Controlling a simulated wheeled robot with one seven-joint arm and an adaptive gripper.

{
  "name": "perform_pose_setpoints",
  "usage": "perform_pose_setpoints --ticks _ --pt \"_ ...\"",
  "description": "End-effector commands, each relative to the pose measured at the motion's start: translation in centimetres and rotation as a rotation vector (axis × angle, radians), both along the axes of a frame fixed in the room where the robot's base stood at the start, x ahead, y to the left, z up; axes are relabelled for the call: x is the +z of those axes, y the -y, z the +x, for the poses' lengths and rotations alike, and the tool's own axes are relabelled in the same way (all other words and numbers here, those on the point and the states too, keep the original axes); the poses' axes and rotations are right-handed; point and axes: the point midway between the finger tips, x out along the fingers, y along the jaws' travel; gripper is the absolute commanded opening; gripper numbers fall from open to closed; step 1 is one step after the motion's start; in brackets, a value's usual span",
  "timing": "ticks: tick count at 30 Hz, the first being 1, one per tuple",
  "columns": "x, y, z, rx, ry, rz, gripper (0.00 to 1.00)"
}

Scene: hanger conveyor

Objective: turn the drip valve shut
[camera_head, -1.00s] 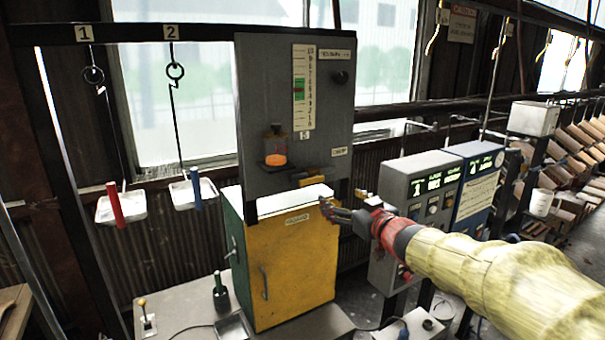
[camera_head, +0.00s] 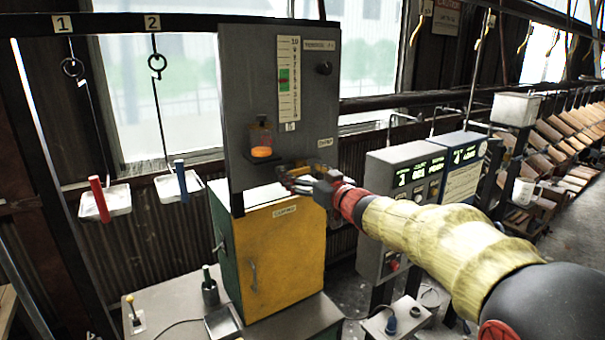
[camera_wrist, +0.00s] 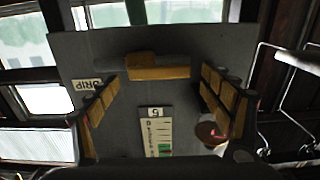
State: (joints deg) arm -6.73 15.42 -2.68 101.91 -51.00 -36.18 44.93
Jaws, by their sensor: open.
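The drip valve's yellow bar handle (camera_wrist: 158,72) lies roughly level across the grey panel (camera_wrist: 80,55) in the wrist view. A DRIP label (camera_wrist: 87,85) is to its left. My gripper (camera_wrist: 158,103) is open, with one ridged yellow finger at each side of the view. The handle shows between and beyond the fingertips, and I see no contact. In the head view my gripper (camera_head: 288,182) is in front of the lower panel, just above the yellow cabinet, and largely covers the valve.
A glass vessel with orange liquid (camera_head: 261,140) sits on a small shelf left of my gripper. A scale (camera_head: 288,80) is above it. The yellow cabinet (camera_head: 285,255) is directly below. Control boxes (camera_head: 405,180) stand to the right. Two trays (camera_head: 180,187) hang at left.

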Motion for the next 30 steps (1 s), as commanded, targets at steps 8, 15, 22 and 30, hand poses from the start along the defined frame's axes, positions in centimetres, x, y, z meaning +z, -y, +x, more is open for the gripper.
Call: perform_pose_setpoints --ticks 8,15,22,30 --pt "-0.01 -0.01 0.01 0.000 0.000 0.000 0.76" --pt "-0.02 -0.01 0.01 0.000 -0.001 -0.001 0.63" --pt "-0.03 0.01 0.01 0.000 -0.001 -0.001 0.50" --pt "-0.03 0.01 0.01 0.000 -0.001 -0.001 0.34"
